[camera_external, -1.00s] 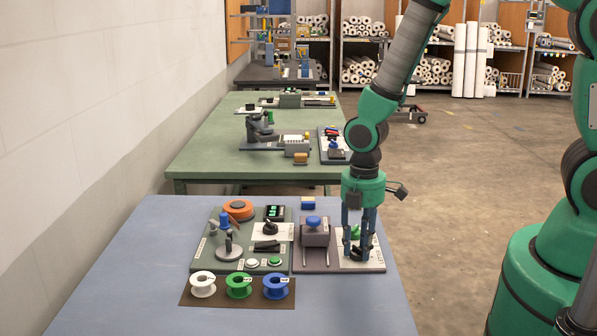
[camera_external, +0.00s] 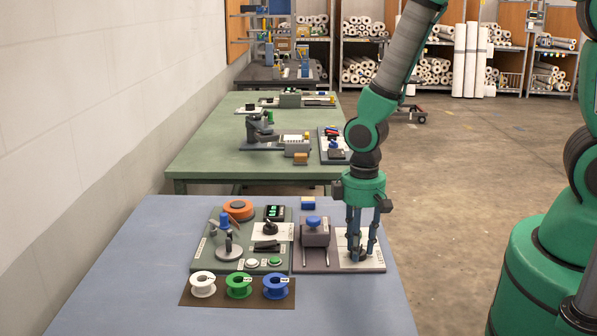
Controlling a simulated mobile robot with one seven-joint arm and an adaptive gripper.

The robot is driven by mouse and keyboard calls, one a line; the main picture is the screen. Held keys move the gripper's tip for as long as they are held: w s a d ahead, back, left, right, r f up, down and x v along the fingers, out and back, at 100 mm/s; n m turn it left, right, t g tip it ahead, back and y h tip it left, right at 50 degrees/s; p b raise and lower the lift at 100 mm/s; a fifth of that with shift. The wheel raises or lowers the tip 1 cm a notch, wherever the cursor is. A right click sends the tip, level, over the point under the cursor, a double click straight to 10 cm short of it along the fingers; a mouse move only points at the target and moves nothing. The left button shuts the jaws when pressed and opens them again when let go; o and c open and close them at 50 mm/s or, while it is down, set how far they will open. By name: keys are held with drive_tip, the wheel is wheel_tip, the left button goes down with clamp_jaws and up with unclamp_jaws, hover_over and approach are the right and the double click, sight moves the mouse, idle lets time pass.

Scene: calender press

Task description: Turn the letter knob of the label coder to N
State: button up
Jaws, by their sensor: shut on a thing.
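The label coder's white dial plate (camera_external: 376,262) lies at the right end of the grey board on the blue table. A small printed label runs along its right edge, too small to read fully. My gripper (camera_external: 359,250) points straight down over this plate. Its fingers are shut on the dark letter knob (camera_external: 358,254) and hide most of it. The letter that the knob points to cannot be read.
Left of my gripper stands a grey block with a blue knob (camera_external: 313,220). Further left is a green board (camera_external: 208,262) with another black knob, buttons and an orange reel. White, green and blue spools (camera_external: 239,286) stand in front.

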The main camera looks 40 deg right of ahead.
drive_tip(key=m+p, duration=0.1)
drive_tip(key=m, duration=0.5)
drive_tip(key=shift+m, duration=0.3)
drive_tip(key=m, duration=0.6)
drive_tip(key=shift+m+p, duration=0.3)
drive_tip(key=shift+p, duration=0.05)
drive_tip(key=o, duration=1.2)
drive_tip(key=shift+c, duration=0.2)
drive_tip(key=shift+r, duration=0.15)
wheel_tip(320, 180, up, 12)
